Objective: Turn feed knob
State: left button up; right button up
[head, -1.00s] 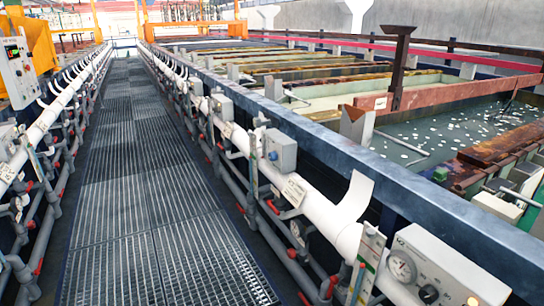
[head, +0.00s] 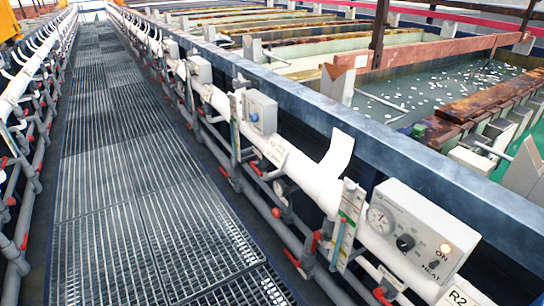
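A white control box (head: 418,235) is mounted at the lower right on the white pipe beside the walkway. It carries a round dial gauge (head: 381,219), a black knob (head: 405,242), a lit lamp (head: 446,249) and a small switch marked ON and HEAT. A second, grey box (head: 260,111) with a blue knob (head: 254,117) sits further along the pipe. I cannot read a "feed" label on either knob. Neither of my grippers is in view.
A grated walkway (head: 130,190) runs clear down the left. Grey pipes with red valve handles (head: 276,212) line its right side. A blue-grey beam (head: 400,150) edges the tanks, and a liquid tank (head: 440,95) with floating white bits lies beyond.

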aim_at(253, 117)
jog(key=i+j+z, duration=0.2)
jog(key=i, duration=0.3)
jog(key=i+j+z, duration=0.15)
jog(key=i, duration=0.3)
